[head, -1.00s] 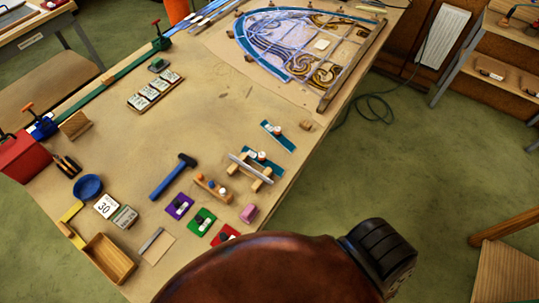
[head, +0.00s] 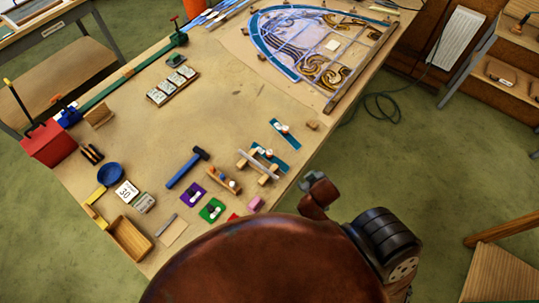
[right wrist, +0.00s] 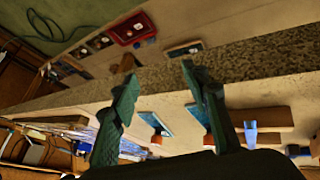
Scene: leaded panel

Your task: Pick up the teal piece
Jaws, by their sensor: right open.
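A teal strip (head: 293,141) with a white and orange knob lies flat on the bench near its right edge in the head view. A second teal strip (head: 280,164) lies just in front, partly hidden by a small wooden rack (head: 263,171). In the right wrist view, a teal strip (right wrist: 160,124) with an orange-white knob shows between and beyond the fingers. My right gripper (right wrist: 158,74) is open with nothing between its fingers. In the head view my right arm reaches to the bench's right edge; its fingers are not clearly made out. My left gripper is not in view.
A blue hammer (head: 184,170), purple square (head: 194,193), green square (head: 212,210) and pink block (head: 255,203) lie near the rack. The leaded panel (head: 275,64) lies at the far end.

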